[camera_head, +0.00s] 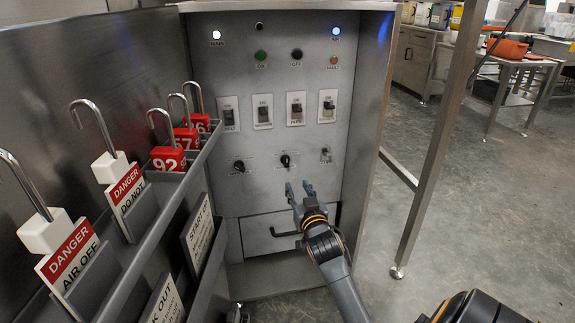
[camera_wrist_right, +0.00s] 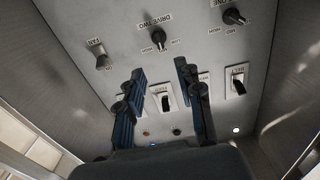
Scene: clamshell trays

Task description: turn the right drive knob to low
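The middle one, the drive two knob (camera_head: 285,160), sits right of the drive one knob (camera_head: 239,165). In the right wrist view, which is upside down, the drive two knob (camera_wrist_right: 158,38) is beside its "DRIVE TWO" label, and the drive one knob (camera_wrist_right: 233,16) is at the right. Its exact setting is hard to read. My right gripper (camera_head: 299,187) is open and empty, just below the drive two knob and apart from it. In the wrist view its fingers (camera_wrist_right: 160,68) are spread wide. My left gripper is not visible.
Switches (camera_head: 296,107) and lamps are above. A drawer with a handle (camera_head: 284,233) is below. At left, a rack (camera_head: 170,200) holds padlocks and tags. A metal post (camera_head: 440,140) stands right.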

